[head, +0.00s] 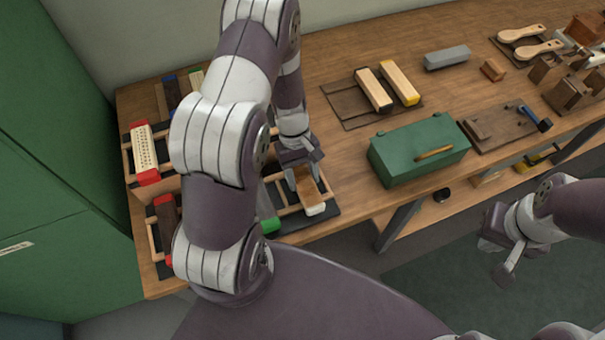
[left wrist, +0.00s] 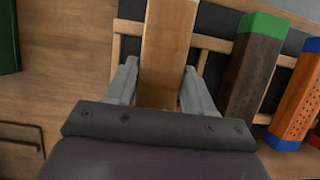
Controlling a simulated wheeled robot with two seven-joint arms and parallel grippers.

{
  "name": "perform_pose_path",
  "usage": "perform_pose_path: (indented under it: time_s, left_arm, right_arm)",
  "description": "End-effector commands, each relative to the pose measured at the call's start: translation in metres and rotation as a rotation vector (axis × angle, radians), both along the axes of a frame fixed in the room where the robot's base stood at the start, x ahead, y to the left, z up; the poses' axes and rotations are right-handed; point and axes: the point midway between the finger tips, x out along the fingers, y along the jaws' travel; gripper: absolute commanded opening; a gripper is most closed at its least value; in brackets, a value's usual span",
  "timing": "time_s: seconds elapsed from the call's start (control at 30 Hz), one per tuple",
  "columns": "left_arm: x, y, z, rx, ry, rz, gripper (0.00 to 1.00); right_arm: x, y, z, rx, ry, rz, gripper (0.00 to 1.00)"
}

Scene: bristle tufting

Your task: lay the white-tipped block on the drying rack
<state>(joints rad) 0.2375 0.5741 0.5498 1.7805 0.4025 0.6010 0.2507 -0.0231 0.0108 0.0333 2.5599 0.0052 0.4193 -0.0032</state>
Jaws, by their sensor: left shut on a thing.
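The white-tipped block (head: 312,188) is plain wood with a white end toward the front of the bench. My left gripper (head: 303,174) points down and is shut on it. In the left wrist view the wooden block (left wrist: 168,50) lies between the two fingers, its white tip out of sight. The block is over the right end of the drying rack (head: 331,203), a dark base with wooden rails. The rack's rails (left wrist: 214,43) also show in the left wrist view. Whether the block touches the rails is unclear. My right gripper (head: 500,250) hangs off the bench at right.
A green-tipped dark block (left wrist: 255,65) and an orange, blue-ended block (left wrist: 296,105) lie right of the held block in the left wrist view. A green toolbox (head: 418,150) stands right of the rack. A brown mat (head: 345,105) holds two pale blocks.

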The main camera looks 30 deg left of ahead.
Motion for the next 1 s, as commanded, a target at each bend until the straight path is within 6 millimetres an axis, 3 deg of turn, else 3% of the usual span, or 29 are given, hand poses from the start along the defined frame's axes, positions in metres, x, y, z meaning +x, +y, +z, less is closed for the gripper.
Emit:
perform_pose_path:
  time_s: [0.47,0.5,0.57,0.77,0.83,1.0]
  left_arm:
    - [0.0001,0.0,-0.0076,0.0,0.0,0.0,0.17]
    - [0.0002,0.0001,-0.0069,0.0,0.0,0.0,0.66]
    - [0.0001,0.0,-0.0068,0.0,0.0,0.0,0.83]
    - [0.0001,0.0,-0.0069,0.0,0.0,0.0,0.83]
    - [-0.0001,0.0,-0.007,0.0,0.0,0.0,1.0]
    - [0.0,0.0,-0.0069,0.0,0.0,0.0,1.0]
  right_arm:
    - [0.0,0.0,-0.0047,0.0,0.0,0.0,0.0]
    - [0.0,0.0,-0.004,0.0,0.0,0.0,0.0]
    - [0.0,0.0,-0.004,0.0,0.0,0.0,0.0]
    - [0.0,0.0,-0.004,0.0,0.0,0.0,0.0]
    - [0.0,0.0,-0.0041,0.0,0.0,0.0,0.0]
    - [0.0,0.0,-0.004,0.0,0.0,0.0,0.0]
